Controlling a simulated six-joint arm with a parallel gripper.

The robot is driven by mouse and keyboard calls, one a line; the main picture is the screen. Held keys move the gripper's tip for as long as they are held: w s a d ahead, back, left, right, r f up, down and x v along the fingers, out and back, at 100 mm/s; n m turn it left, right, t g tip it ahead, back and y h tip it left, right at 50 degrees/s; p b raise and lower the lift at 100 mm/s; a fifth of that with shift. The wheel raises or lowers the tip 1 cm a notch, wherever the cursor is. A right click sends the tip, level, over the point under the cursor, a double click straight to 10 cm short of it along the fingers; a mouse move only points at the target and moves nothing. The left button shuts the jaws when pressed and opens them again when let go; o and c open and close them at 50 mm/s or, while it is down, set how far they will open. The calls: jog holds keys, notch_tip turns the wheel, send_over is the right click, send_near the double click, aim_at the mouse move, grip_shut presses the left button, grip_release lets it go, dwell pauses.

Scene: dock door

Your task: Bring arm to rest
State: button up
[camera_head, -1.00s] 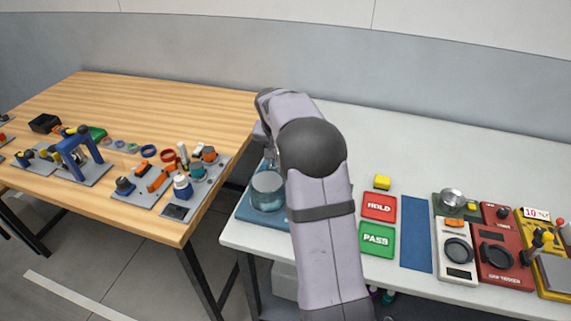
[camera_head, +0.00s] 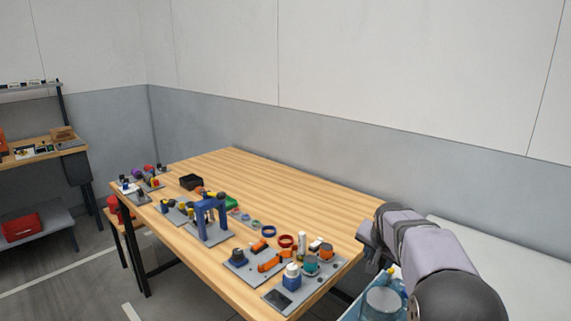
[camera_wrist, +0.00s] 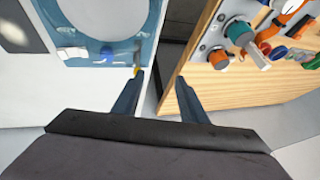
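My arm reaches in from the lower right of the head view, over the corner of a white table (camera_head: 478,252). In the wrist view my gripper (camera_wrist: 159,78) is open, its two dark fingers apart with nothing between them. It hangs over the gap between the white table and the wooden table (camera_head: 290,185). In the head view the fingers are hard to make out behind the arm. A blue tray (camera_wrist: 62,12) with a round clear container (camera_wrist: 100,14) lies left of the fingers in the wrist view.
A wooden bench (camera_head: 38,152) and a red box (camera_head: 22,227) stand at far left.

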jog(key=shift+g, duration=0.7)
jog(key=s+a+r+p, duration=0.1)
jog(key=s+p, duration=0.1)
jog(key=s, duration=0.2)
jog(key=s+r+p, duration=0.1)
jog(key=s+p, duration=0.1)
jog(key=s, duration=0.2)
jog(key=s+a+r+p, duration=0.1)
jog(key=s+p, duration=0.1)
jog(key=s, duration=0.3)
jog(key=shift+a+r, duration=0.35)
jog(key=shift+r, duration=0.05)
jog(key=s+a+f+n+g+y, duration=0.1)
jog(key=s+a+f+n, duration=0.3)
jog(key=s, duration=0.7)
jog(key=s+a+f+n+g+y, duration=0.1)
jog(key=s+a+f+n+g, duration=0.3)
jog(key=s+f, duration=0.3)
jog(key=s+a, duration=0.1)
jog(key=s, duration=0.4)
jog(key=shift+a+f+n, duration=0.15)
jog(key=shift+a+n, duration=0.25)
dwell(1.8)
notch_tip(320, 180, down, 10)
jog(key=b, duration=0.9)
jog(key=shift+r, duration=0.25)
